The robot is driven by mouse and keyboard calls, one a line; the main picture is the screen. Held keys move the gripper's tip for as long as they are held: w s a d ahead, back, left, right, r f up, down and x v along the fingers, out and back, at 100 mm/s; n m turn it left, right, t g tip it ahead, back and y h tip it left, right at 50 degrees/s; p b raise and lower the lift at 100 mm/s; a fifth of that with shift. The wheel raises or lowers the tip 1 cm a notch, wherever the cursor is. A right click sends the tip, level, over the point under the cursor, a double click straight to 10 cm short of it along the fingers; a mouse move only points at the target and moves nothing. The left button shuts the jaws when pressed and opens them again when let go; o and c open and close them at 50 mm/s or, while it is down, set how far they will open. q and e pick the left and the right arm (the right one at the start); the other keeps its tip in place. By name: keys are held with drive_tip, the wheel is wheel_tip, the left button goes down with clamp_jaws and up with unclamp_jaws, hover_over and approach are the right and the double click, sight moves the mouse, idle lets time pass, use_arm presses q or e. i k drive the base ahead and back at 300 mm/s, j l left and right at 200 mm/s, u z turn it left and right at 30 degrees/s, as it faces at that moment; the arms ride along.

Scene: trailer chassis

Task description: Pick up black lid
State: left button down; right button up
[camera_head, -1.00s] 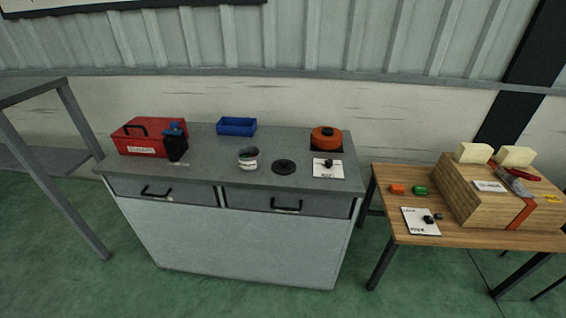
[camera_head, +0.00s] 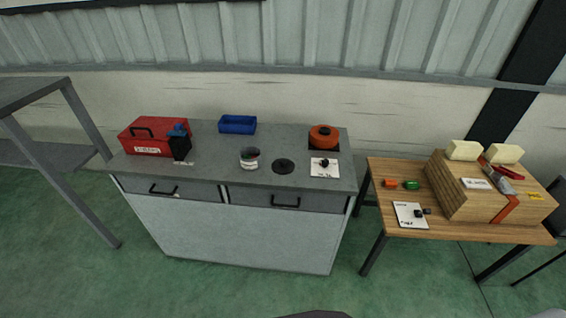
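A round flat black lid (camera_head: 283,166) lies on the grey top of the workbench (camera_head: 215,165), with what looks like a small knob in its middle. A small open can or pot (camera_head: 250,158) stands just left of it. A white card (camera_head: 324,168) with a small dark object on it lies to its right. Neither of my grippers shows clearly in the head view. Only a dark rounded shape and a pale sliver show at the bottom edge, and I cannot tell what they are.
On the bench stand a red toolbox (camera_head: 152,137), a black-and-blue bottle-like item (camera_head: 180,146), a blue bin (camera_head: 238,124) and an orange round pot (camera_head: 323,137). A wooden table (camera_head: 440,230) with a wooden crate (camera_head: 480,190) is at right. Green floor in front is clear.

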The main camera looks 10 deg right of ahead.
sight(281, 166)
drive_tip(key=l+u, duration=0.75)
drive_tip(key=l, duration=0.15)
drive_tip(key=l+u, duration=0.35)
drive_tip(key=l, duration=0.1)
